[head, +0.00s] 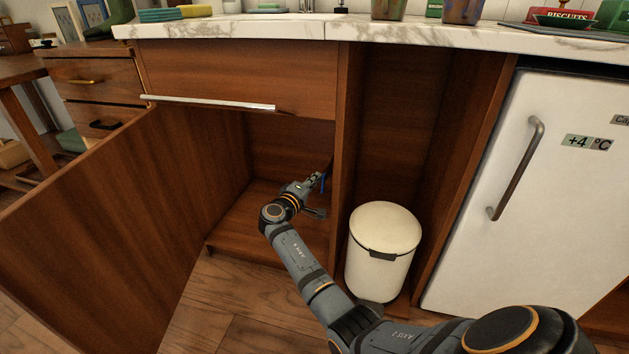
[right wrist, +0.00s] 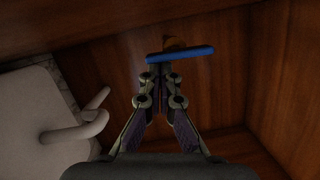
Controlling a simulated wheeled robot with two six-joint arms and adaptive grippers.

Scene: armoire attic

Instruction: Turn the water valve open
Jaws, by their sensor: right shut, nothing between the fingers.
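The water valve shows in the right wrist view as a flat blue handle bar (right wrist: 182,54) in front of a brownish-orange fitting (right wrist: 174,42). The bar lies nearly level across the picture, with its right end slightly higher. In the head view only a small blue part of the valve (head: 323,183) shows, inside the open cabinet under the counter. My right gripper (right wrist: 161,68) is shut and empty, its fingertips right at the handle bar. I cannot tell whether they touch it. In the head view my right gripper (head: 316,180) reaches into the cabinet. My left gripper is not in view.
The cabinet door (head: 110,225) stands open at the left. A partition (head: 347,130) is close to the right of my gripper. A white bin (head: 383,250) stands beside my right arm. White curved pipework (right wrist: 75,130) is left of the fingers in the right wrist view.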

